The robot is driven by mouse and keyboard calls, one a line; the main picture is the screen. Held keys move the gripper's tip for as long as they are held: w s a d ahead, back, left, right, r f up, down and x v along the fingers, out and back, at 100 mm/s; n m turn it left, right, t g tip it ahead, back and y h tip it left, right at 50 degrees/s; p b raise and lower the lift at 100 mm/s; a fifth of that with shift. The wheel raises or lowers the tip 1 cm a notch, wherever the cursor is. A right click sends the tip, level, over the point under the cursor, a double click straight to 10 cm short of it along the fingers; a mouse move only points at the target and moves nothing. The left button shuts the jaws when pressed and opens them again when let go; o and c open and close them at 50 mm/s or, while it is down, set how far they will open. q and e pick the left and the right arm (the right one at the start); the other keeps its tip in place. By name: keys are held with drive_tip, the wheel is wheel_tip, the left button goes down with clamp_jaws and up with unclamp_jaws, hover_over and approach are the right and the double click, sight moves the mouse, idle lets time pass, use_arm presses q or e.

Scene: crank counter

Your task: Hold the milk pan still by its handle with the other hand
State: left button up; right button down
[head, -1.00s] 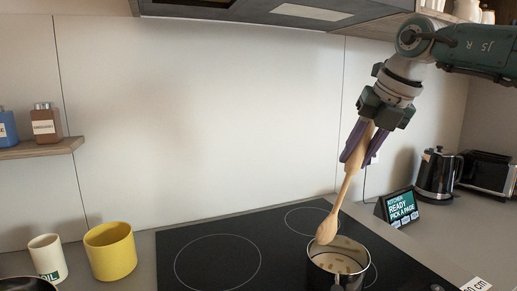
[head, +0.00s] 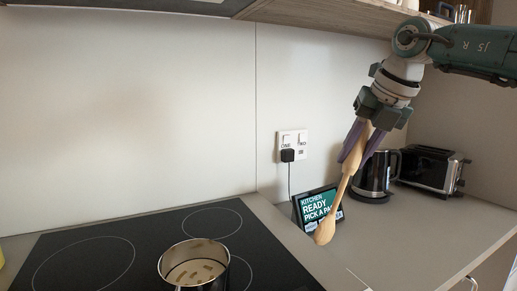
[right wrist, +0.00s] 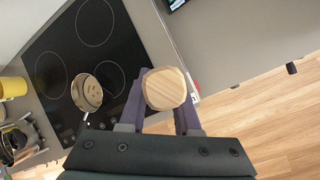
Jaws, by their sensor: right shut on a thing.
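The milk pan (head: 165,275) stands on the black hob in the head view, cut by the bottom edge, with pale pieces in liquid inside. The right wrist view shows it too (right wrist: 79,103), with a short stretch of its handle (right wrist: 86,116) pointing toward the front edge. My right gripper (head: 355,145) is shut on the handle of a wooden spoon (head: 336,208). The spoon hangs bowl down, to the right of the pan and apart from it in the picture. My left gripper is in neither view.
The hob (head: 85,230) has free rings around the pan. To the right stand a tablet (head: 318,207), a kettle (head: 370,180) and a toaster (head: 432,170). A yellow pot (right wrist: 13,88) is at the left in the wrist view.

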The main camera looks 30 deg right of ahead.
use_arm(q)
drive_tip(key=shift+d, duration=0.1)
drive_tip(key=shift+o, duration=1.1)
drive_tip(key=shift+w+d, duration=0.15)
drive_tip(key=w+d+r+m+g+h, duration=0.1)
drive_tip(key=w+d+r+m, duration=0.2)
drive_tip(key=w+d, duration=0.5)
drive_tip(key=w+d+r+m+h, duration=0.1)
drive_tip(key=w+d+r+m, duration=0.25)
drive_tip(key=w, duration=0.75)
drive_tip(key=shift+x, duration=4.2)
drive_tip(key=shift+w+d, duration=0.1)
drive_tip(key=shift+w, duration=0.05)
use_arm(e)
drive_tip(key=w+a+r+n, duration=0.1)
drive_tip(key=a+r, duration=0.1)
drive_tip(key=a, duration=0.5)
drive_tip(key=w+a+r+n+t, duration=0.1)
drive_tip(key=w+a+r+n, duration=0.1)
drive_tip(key=a, duration=0.6)
drive_tip(key=w+a+r+n+t, duration=0.1)
drive_tip(key=w+a+r, duration=0.1)
drive_tip(key=a, duration=0.5)
drive_tip(key=shift+a+r+n, duration=0.3)
drive_tip(key=shift+r+n, duration=0.1)
drive_tip(key=shift+r, duration=0.4)
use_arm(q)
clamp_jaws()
